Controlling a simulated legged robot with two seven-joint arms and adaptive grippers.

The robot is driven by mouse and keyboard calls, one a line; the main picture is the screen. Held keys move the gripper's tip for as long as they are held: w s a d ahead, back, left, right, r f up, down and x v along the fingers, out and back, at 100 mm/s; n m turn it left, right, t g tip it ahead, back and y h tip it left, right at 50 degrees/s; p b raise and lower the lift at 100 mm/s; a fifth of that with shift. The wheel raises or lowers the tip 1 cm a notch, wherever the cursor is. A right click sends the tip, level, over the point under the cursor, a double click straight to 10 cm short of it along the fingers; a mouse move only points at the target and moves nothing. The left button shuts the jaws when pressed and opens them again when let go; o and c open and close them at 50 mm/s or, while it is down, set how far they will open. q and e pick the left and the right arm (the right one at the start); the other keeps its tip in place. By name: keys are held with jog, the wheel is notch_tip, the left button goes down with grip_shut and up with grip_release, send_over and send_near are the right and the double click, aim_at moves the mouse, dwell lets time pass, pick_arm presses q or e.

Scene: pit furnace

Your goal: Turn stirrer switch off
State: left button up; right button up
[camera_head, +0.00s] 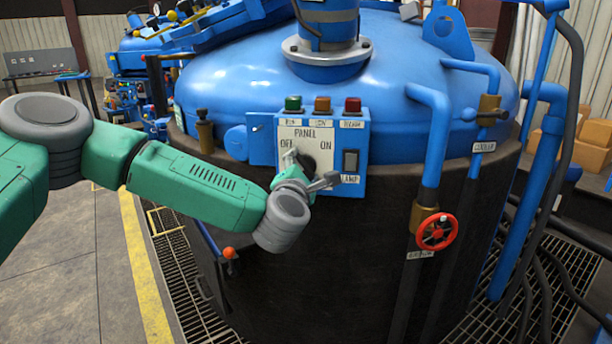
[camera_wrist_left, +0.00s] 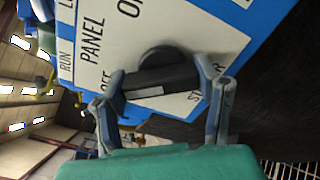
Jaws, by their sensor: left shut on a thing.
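The stirrer switch is a black rotary knob (camera_head: 309,164) on a white panel (camera_head: 293,135) with OFF lettering at left and ON at right. In the left wrist view the knob's bar (camera_wrist_left: 160,80) carries a pale mark and spans between the fingers, one end close to the OFF lettering. My left gripper (camera_head: 303,175) is at the knob, with its fingers (camera_wrist_left: 165,98) on either end of the bar, shut on it. In the head view the gripper covers part of the knob. My right gripper is in neither view.
Green (camera_head: 293,104), amber (camera_head: 322,104) and red (camera_head: 352,105) lamps top the control box. A black rocker switch (camera_head: 351,161) marked LAMP is close at right. The blue-lidded furnace (camera_head: 400,70) stands behind. A red valve wheel (camera_head: 436,231) and blue pipes are further right.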

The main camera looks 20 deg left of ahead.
pick_arm(q)
jog(key=shift+a+f+n+b, duration=0.45)
jog(key=shift+n, duration=0.45)
jog(key=shift+f, duration=0.1)
jog(key=o, duration=1.2)
jog(key=shift+c, duration=0.2)
jog(key=shift+a, duration=0.1)
